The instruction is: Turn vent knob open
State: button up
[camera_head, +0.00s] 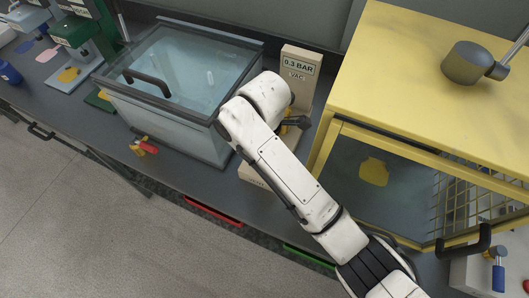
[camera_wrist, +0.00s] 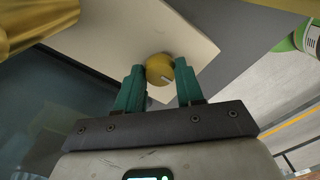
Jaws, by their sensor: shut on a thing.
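A yellow round knob (camera_wrist: 160,68) with a pale pointer line sits on a cream panel (camera_wrist: 110,30) in the wrist view. The pointer line slants across its lower right part. My gripper (camera_wrist: 161,78) is shut on the knob, with one green finger on each side. In the head view, my white arm reaches to a cream post (camera_head: 300,62) with a label reading "0.3 BAR" and "VAC". My arm and gripper mostly hide the knob there.
A glass-lidded tank (camera_head: 185,85) with a black handle stands left of the post. A yellow-framed cabinet (camera_head: 400,40) with a wire rack stands close on the right. A red and yellow valve (camera_head: 145,147) is at the tank's front. The floor in front is clear.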

jog(key=c, duration=0.3)
jog(key=shift+c, duration=0.2)
jog(key=shift+p, duration=0.35)
jog(key=m+p, duration=0.3)
jog(key=shift+s+r+m+p, duration=0.1)
jog(key=shift+r+m+p, duration=0.1)
jog(key=shift+m+p, duration=0.2)
jog(key=m+p, duration=0.4)
jog(key=m, duration=0.1)
jog(key=shift+f, duration=0.1)
jog(key=m+p, duration=0.1)
jog(key=m, duration=0.4)
jog(key=shift+f+p, duration=0.15)
jog(key=shift+p, duration=0.2)
jog(key=shift+m, duration=2)
